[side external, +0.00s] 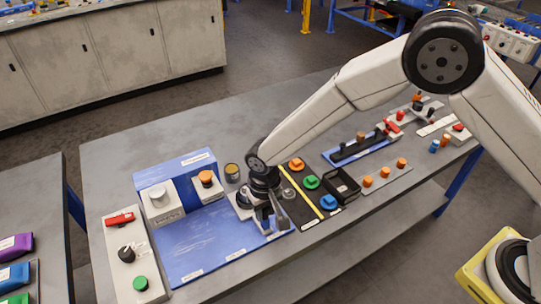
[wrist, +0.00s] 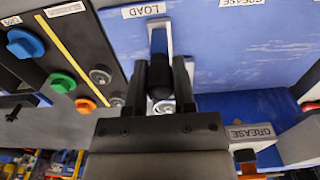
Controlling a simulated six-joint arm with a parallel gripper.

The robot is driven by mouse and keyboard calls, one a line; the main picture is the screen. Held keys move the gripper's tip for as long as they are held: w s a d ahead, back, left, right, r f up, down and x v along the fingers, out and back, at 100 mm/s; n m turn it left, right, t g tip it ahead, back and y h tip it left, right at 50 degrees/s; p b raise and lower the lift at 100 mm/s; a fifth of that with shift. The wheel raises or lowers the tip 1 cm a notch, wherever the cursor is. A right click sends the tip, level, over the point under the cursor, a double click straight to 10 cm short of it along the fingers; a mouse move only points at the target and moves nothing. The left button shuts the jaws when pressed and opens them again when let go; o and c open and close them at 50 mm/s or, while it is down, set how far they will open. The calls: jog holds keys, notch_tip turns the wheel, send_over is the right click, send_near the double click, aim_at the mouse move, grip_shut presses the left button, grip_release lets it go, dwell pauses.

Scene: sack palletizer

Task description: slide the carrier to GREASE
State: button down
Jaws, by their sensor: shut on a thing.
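The blue board (side external: 200,243) lies on the table with a row of white labels along its front edge. In the wrist view the LOAD label (wrist: 145,10) is straight ahead of my gripper, and a GREASE label (wrist: 245,2) is to its right. My gripper (side external: 264,220) is low over the board's right end, in line with LOAD. In the wrist view my gripper (wrist: 160,85) is shut on the black knob (wrist: 159,78) of the carrier. A pale strip of the carrier (wrist: 160,38) shows beyond the fingers; the rest is largely hidden.
A grey block labelled GREASE (wrist: 255,133) stands at the board's back; the side view shows an orange-topped block (side external: 207,186) there. Another block with a pale cylinder (side external: 160,202) stands further left. Coloured knobs, including a green one (side external: 311,182), are to the right. The board's middle is clear.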

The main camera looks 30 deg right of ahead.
jog(key=shift+a+r, duration=0.1)
jog(key=shift+a, duration=4.7)
jog(key=shift+c, duration=1.4)
grip_release()
jog(key=shift+r, duration=0.3)
jog(key=shift+r, duration=0.35)
jog(key=shift+r, duration=0.35)
jog(key=shift+r, duration=0.35)
jog(key=shift+r, duration=0.35)
